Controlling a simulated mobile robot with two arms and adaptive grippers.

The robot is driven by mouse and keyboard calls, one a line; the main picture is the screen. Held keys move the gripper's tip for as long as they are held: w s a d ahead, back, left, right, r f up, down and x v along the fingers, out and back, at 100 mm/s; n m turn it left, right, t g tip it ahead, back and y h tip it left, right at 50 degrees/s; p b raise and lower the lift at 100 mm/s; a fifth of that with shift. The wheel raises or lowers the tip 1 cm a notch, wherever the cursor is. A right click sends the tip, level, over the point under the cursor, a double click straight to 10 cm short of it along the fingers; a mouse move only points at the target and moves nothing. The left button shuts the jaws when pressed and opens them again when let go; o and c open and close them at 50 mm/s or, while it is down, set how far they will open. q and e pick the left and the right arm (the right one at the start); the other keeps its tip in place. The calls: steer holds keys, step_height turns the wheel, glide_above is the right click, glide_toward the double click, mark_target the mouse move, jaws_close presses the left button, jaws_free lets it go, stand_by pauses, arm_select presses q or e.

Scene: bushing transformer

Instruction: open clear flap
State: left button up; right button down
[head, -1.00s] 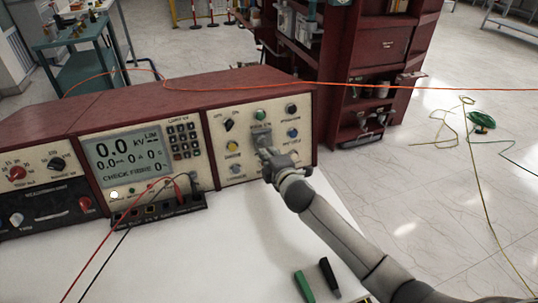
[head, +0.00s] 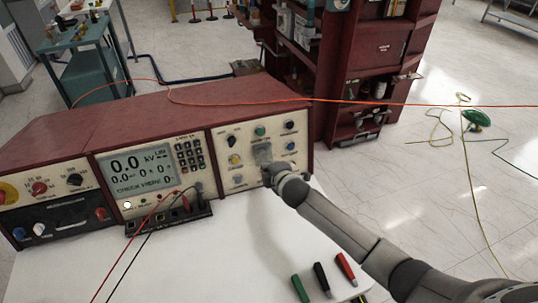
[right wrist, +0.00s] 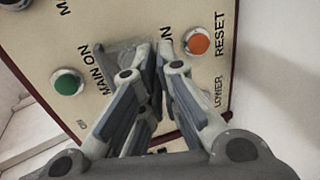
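The clear flap (head: 263,153) is a small greyish see-through cover on the cream control panel at the right end of the red console. It sits below a green button. My right gripper (head: 270,172) is at the flap's lower edge. In the right wrist view the flap (right wrist: 125,52) is a blurred pale patch beside the "MAIN ON" lettering, partly hidden by the fingers. The right fingers (right wrist: 157,52) are together, with their tips close to the panel; I see nothing clearly held between them. Whether the flap is raised is hard to tell. My left gripper is not in view.
Other buttons and knobs surround the flap, including an orange reset button (right wrist: 198,41) and a green button (right wrist: 68,82). Red and black leads (head: 150,222) plug in at the left. Several pens (head: 321,278) lie on the white table (head: 215,260). An orange cable (head: 400,104) crosses behind.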

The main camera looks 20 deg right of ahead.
arm_select(q)
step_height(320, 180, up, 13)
steer(key=p, duration=1.1)
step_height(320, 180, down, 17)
steer(key=b, duration=1.6)
arm_select(e)
step_height(320, 180, up, 7)
steer(key=g, duration=1.3)
steer(key=shift+r, duration=0.2)
steer(key=shift+w, duration=0.1)
steer(key=c, duration=1.7)
jaws_free()
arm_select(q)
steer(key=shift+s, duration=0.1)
arm_select(e)
steer(key=shift+r, duration=0.1)
steer(key=shift+g, duration=0.3)
step_height(320, 180, up, 10)
steer(key=shift+f, duration=0.1)
